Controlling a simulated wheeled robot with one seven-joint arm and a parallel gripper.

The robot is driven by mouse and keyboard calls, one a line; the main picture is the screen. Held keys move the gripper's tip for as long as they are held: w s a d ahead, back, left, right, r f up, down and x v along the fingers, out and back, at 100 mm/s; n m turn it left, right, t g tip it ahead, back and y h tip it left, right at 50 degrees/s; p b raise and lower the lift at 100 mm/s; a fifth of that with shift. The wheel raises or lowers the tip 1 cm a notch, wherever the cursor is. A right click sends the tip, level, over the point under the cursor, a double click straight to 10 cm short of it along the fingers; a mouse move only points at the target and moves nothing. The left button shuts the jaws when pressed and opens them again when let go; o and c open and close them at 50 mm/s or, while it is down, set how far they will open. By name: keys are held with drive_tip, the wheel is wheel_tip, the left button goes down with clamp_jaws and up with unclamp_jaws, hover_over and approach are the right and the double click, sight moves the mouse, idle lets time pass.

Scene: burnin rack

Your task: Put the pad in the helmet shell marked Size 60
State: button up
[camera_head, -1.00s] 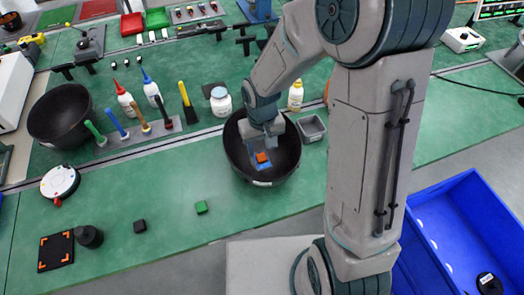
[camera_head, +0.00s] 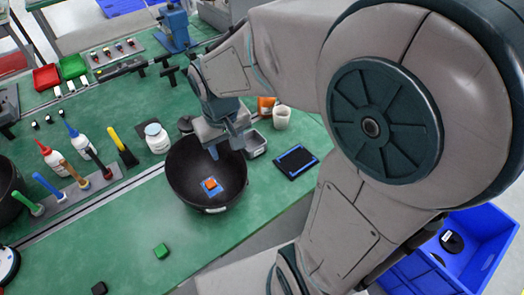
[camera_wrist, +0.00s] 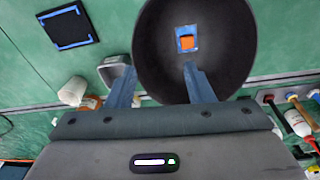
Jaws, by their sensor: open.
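The orange pad (camera_head: 209,184) lies on a blue square patch inside a black, bowl-like helmet shell (camera_head: 178,170). In the wrist view the pad (camera_wrist: 186,43) sits on the patch in the shell (camera_wrist: 152,50). A small white label shows on the shell's near rim, but its text is too small to read. My gripper (camera_head: 228,147) is open and empty over the shell's back edge, apart from the pad; its spread blue fingers also show in the wrist view (camera_wrist: 159,68). A second black shell (camera_head: 9,193) is partly cut off at the left edge.
A grey tray (camera_head: 255,145), a white cup (camera_head: 281,117) and a blue-cornered black plate (camera_head: 296,162) are right of the shell. Bottles and upright tools stand left.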

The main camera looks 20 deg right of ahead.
drive_tip(key=s+d+r+m+t, duration=0.1)
drive_tip(key=s+d+r, duration=0.3)
drive_tip(key=s, duration=0.5)
drive_tip(key=shift+d+r+m+t, duration=0.3)
drive_tip(key=shift+d+m+t, duration=0.15)
drive_tip(key=shift+d, duration=0.7)
drive_tip(key=shift+w, duration=0.1)
drive_tip(key=shift+c, duration=1.2)
drive_tip(key=shift+a, duration=0.1)
